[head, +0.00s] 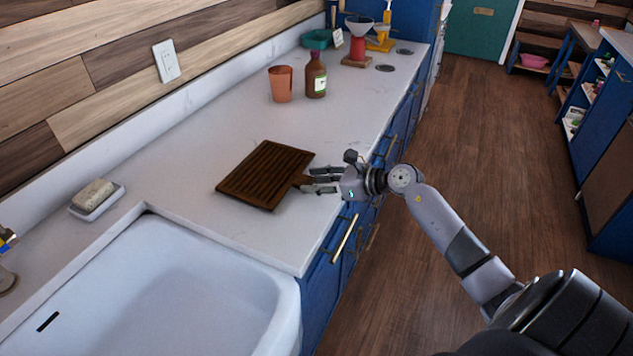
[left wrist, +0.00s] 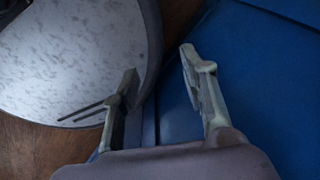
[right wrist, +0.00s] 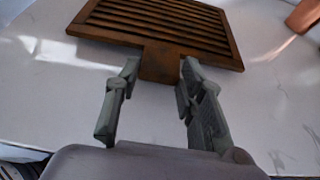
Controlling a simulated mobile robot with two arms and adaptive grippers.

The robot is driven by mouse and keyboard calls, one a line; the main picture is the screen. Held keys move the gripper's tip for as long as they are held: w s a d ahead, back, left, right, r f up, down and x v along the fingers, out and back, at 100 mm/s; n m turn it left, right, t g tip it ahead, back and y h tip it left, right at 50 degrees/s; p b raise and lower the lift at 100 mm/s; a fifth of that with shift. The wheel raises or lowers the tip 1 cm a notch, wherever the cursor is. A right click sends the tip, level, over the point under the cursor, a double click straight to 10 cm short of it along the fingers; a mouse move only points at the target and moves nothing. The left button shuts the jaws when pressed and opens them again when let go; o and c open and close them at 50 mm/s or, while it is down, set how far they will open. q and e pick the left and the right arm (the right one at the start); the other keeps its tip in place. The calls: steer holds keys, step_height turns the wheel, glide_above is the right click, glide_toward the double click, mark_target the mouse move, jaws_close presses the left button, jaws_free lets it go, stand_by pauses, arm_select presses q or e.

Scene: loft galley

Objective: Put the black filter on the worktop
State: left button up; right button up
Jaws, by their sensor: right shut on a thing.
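My right gripper (head: 310,180) is shut on the short handle of a dark brown slatted board (head: 264,174). The right wrist view shows the fingers (right wrist: 158,72) on both sides of that handle, with the board (right wrist: 165,22) stretching out ahead. The board is roughly flat over the white worktop (head: 235,118); I cannot tell whether it rests on it or is just above. No black filter can be made out for sure. My left gripper (left wrist: 160,64) is open and empty in the left wrist view, near a blue panel, and is outside the head view.
A white sink (head: 175,290) and a soap dish (head: 98,208) lie at the near left. A terracotta cup (head: 281,84) and a brown bottle (head: 316,76) stand behind the board. Farther back are a white funnel (head: 359,25) on a red stand and a teal bin (head: 316,40).

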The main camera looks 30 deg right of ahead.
steer(key=shift+f+b, duration=0.35)
steer(key=shift+f, duration=0.1)
steer(key=o, duration=1.1)
steer(key=shift+s+a+f, duration=0.1)
steer(key=shift+s, duration=0.1)
steer(key=shift+o, duration=0.7)
steer(key=shift+w+f, duration=0.1)
